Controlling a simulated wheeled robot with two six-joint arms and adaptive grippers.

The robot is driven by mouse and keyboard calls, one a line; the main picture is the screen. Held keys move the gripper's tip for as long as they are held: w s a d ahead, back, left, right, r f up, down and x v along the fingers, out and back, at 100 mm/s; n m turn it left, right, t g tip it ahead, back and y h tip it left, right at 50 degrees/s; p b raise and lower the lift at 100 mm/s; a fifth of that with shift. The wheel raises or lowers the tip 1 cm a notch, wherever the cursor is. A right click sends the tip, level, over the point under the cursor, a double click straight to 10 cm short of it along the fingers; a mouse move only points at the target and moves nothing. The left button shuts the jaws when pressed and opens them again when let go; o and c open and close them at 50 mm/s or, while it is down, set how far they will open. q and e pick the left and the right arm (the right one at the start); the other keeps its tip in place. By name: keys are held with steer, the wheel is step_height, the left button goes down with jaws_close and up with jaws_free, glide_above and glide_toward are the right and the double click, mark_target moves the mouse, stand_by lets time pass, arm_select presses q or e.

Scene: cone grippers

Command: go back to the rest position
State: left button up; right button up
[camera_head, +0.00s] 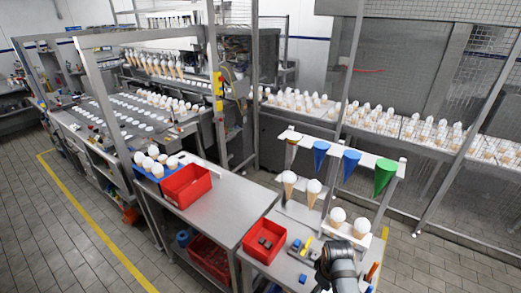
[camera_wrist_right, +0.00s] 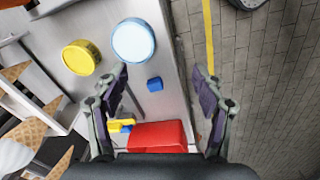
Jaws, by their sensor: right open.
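My right gripper (camera_wrist_right: 162,82) is open in the right wrist view, its two fingers wide apart with nothing held between them. A small blue cylinder (camera_wrist_right: 154,84) shows between the fingers, on the metal table surface (camera_wrist_right: 172,60) beyond them. In the head view my right arm (camera_head: 340,268) comes in at the bottom right edge, beside the small cone table; its fingertips cannot be made out there. My left gripper is in neither view.
A rack (camera_head: 338,149) holds blue and green cones, with white-topped cones in a stand below. Red bins (camera_head: 187,183) stand on metal tables. In the wrist view, yellow (camera_wrist_right: 80,57) and pale blue (camera_wrist_right: 133,40) discs and a red object (camera_wrist_right: 158,136) lie near.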

steer(key=s+d+r+m+t, duration=0.1)
steer(key=s+d+r+m, duration=0.2)
steer(key=s, duration=0.4)
steer(key=s+d+r+m+t, duration=0.15)
steer(key=s+r+m, duration=0.25)
steer(key=s, duration=0.4)
step_height(320, 180, down, 35)
steer(key=s+d+g+b, duration=0.1)
steer(key=s+d+b, duration=0.2)
steer(key=b, duration=0.5)
arm_select(q)
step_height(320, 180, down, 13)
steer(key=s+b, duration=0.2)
steer(key=b, duration=0.3)
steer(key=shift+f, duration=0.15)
arm_select(e)
steer(key=s+f+g, duration=0.1)
steer(key=s+f, duration=1.6)
steer(key=f, duration=0.3)
steer(key=shift+s+d, duration=0.25)
steer(key=shift+d, duration=0.05)
